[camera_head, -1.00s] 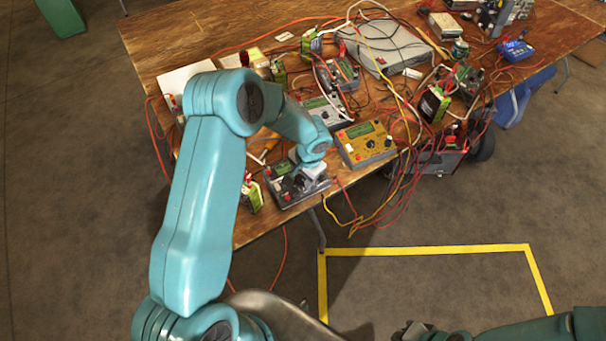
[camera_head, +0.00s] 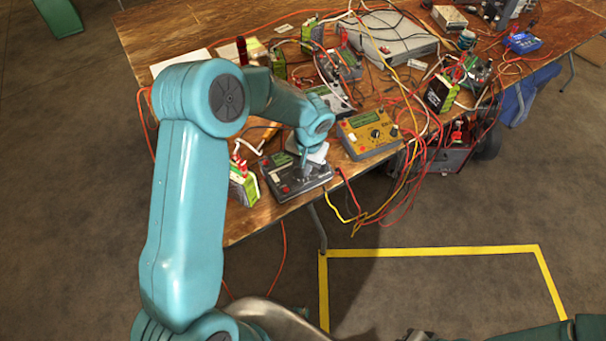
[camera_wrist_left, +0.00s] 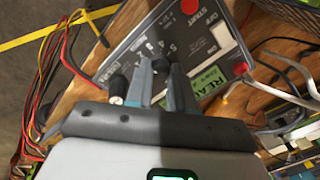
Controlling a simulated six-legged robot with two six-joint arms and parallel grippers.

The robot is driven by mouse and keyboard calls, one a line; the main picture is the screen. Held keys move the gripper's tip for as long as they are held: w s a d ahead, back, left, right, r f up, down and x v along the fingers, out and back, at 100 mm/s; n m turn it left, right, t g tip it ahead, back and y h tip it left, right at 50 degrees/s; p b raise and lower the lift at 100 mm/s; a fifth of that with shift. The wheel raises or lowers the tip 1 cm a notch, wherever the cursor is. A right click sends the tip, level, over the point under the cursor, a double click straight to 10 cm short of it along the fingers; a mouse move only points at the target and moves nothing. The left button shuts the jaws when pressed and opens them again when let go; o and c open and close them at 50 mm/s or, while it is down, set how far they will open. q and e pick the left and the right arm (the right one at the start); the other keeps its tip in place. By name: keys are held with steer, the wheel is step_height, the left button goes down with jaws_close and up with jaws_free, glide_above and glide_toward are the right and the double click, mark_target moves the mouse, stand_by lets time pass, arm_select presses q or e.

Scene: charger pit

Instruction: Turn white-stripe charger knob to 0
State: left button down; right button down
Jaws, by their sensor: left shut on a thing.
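A dark grey charger (camera_head: 290,187) lies at the table's front edge in the head view. My left gripper (camera_head: 305,168) comes down on its panel from above. In the left wrist view the charger's grey panel (camera_wrist_left: 195,35) shows a red START button, a pale rectangle and printed dial numbers. There my left gripper's fingers (camera_wrist_left: 160,68) are closed around the dial's middle, shut on the knob, which they mostly hide. I cannot read the knob's pointer or make out a white stripe for certain. My right gripper (camera_head: 415,334) is dark and cut off at the bottom edge.
A yellow charger (camera_head: 369,135) stands just right of the grey one. A green-and-white battery pack (camera_head: 243,184) stands at its left. Red and yellow cables hang over the front edge. A laptop-like grey case (camera_head: 390,38) lies behind. The floor inside the yellow tape is clear.

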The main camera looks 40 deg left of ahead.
mark_target(307, 179)
arm_select(q)
steer(key=n+b, duration=0.1)
steer(key=b, duration=0.1)
steer(key=n+b, duration=0.1)
steer(key=n, duration=0.1)
steer(key=n+b, duration=0.1)
steer(key=b, duration=0.1)
steer(key=shift+a+f+b, duration=0.1)
steer(key=shift+f+b, duration=0.15)
steer(key=shift+b, duration=0.05)
steer(key=shift+r+n+b, duration=0.25)
steer(key=shift+n+b, duration=1.15)
steer(key=shift+n, duration=0.4)
steer(key=c, duration=1)
jaws_free()
steer(key=r, duration=0.5)
steer(key=d+r+p, duration=0.1)
steer(key=r, duration=0.5)
steer(key=d+r+p, duration=0.1)
steer(key=r, duration=0.4)
steer(key=shift+s+r, duration=0.15)
steer(key=shift+s, duration=0.25)
